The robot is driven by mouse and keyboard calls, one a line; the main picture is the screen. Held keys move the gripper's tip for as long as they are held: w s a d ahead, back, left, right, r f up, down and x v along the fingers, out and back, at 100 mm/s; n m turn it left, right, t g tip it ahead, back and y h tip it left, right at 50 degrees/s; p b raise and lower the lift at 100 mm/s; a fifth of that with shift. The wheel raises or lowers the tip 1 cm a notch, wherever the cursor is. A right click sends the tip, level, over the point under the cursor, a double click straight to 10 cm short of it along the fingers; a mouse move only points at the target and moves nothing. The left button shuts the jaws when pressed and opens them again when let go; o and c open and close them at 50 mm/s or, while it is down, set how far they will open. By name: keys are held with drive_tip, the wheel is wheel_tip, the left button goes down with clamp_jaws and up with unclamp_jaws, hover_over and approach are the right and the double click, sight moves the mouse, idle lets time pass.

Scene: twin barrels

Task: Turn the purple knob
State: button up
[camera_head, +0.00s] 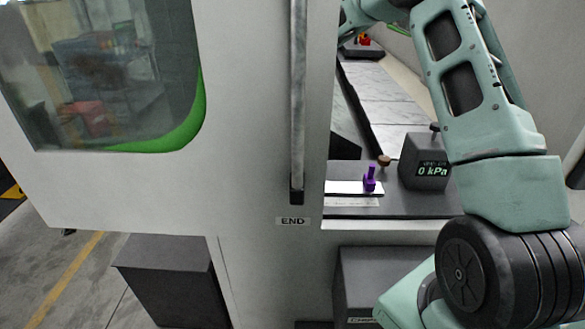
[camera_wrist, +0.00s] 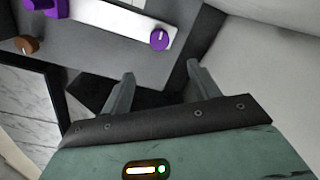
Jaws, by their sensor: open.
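A round purple knob (camera_wrist: 159,39) with a pale mark sits at one end of a white strip on the dark panel in the wrist view. I cannot make it out in the head view. A taller purple fitting (camera_head: 370,180) stands on the panel in the head view; a purple fitting (camera_wrist: 40,7) also shows at the wrist view's top left, partly cut off. My gripper (camera_wrist: 161,74) is open and empty in the wrist view. Its fingertips lie below the round knob in the picture, apart from it. I cannot make out the fingers in the head view.
A brown knob (camera_head: 384,160) stands behind the purple fitting, near a gauge box (camera_head: 424,170) reading 0 kPa. A large white door panel (camera_head: 250,100) with a vertical bar handle (camera_head: 297,100) blocks the left. Pale marble-like slabs (camera_head: 385,95) lie beyond the panel.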

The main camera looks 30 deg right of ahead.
wheel_tip(320, 180, down, 14)
drive_tip(key=p, duration=0.4)
drive_tip(key=shift+a+f+p, duration=0.1)
drive_tip(key=shift+f+p, duration=0.1)
drive_tip(key=shift+p, duration=0.1)
drive_tip(key=shift+c, duration=0.3)
drive_tip(key=c, duration=0.9)
drive_tip(key=shift+f+b, duration=0.1)
drive_tip(key=shift+b, duration=0.2)
